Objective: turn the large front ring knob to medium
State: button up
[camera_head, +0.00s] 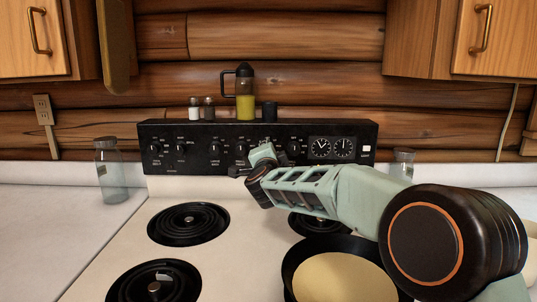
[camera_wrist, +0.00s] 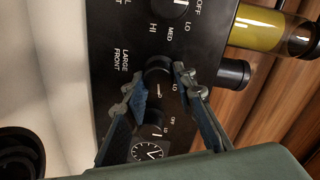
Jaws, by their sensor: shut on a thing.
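The black control panel (camera_head: 218,137) stands at the back of the white stove. In the wrist view, the large front knob (camera_wrist: 158,66) is a dark round knob beside its "LARGE FRONT" label. My gripper (camera_wrist: 161,80) has one fingertip on each side of this knob and is shut on it. A short white mark shows just below the knob, near the "LO" lettering; the exact setting is hard to read. In the head view, my gripper (camera_head: 256,164) is at the panel right of its middle and hides the knob.
Other knobs (camera_head: 180,148) line the panel, with two dials (camera_head: 320,148) at its right. A bottle of yellow liquid (camera_head: 245,98) and shakers (camera_head: 195,109) stand on top. A pan (camera_head: 340,278) sits at front right beneath my arm. A glass jar (camera_head: 110,175) stands at left.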

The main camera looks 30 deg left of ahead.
dwell(0.4)
jog(key=o, duration=1.1)
jog(key=shift+o, duration=0.2)
jog(key=v, duration=1.2)
jog(key=shift+d, duration=0.1)
